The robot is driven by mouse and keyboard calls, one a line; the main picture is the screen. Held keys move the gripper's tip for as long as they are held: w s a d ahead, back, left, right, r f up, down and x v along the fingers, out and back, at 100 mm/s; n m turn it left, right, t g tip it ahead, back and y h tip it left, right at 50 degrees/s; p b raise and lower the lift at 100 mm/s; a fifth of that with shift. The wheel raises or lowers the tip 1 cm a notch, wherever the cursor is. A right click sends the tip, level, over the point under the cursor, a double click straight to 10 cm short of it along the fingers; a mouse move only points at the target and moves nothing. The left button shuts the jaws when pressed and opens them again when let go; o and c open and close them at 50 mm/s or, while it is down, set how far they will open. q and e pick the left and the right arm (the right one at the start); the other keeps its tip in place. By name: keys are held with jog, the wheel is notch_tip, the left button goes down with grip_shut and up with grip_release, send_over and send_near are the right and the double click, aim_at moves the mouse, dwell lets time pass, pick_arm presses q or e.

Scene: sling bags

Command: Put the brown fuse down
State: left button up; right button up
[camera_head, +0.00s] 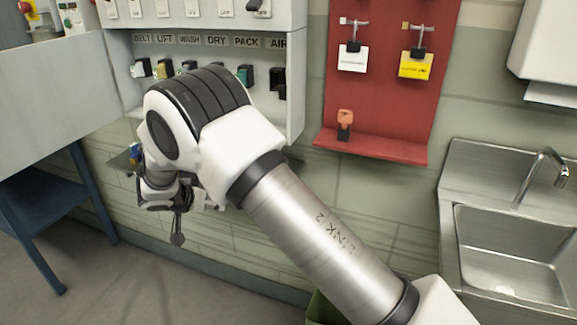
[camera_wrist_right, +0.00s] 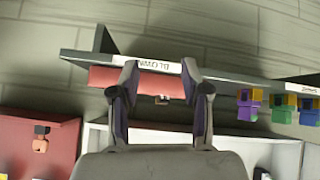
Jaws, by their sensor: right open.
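In the right wrist view, which is upside down, a grey shelf (camera_wrist_right: 235,78) carries a white label that seems to read BLOWN. A flat red area (camera_wrist_right: 105,77) lies at that label. A small brownish-red fuse with a dark part (camera_wrist_right: 162,99) shows between the fingers of my right gripper (camera_wrist_right: 160,70). The fingers are apart, one on each side of it, and do not appear to touch it. In the head view my own right arm hides most of the shelf and the fuse. My left gripper is out of view.
Several coloured fuses (camera_wrist_right: 247,106) sit by another label along the shelf. A grey cabinet (camera_head: 118,52) with labelled switches is above.

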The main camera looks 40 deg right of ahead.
jog(key=s+a+f+n+g+y, duration=0.1)
jog(key=s+a+f+n+y, duration=0.1)
jog(key=s+f, duration=0.5)
jog(key=s+a+f+n+g+y, duration=0.25)
jog(key=s+f, duration=0.25)
jog(key=f, duration=0.5)
jog(key=s+a+f+n+y, duration=0.2)
jog(key=s+a+f, duration=0.15)
jog(key=s, duration=0.45)
jog(key=s+a+f+n+y, duration=0.1)
jog(key=s+a+f+y, duration=0.1)
jog(key=s+f, duration=0.5)
jog(key=s+d+r+n, duration=0.1)
jog(key=s+d+n, duration=0.1)
jog(key=s, duration=1.1)
jog(key=shift+d+r+n, duration=0.15)
jog(key=shift+d+n, duration=0.1)
jog(key=shift+n, duration=0.3)
jog(key=shift+w, duration=0.1)
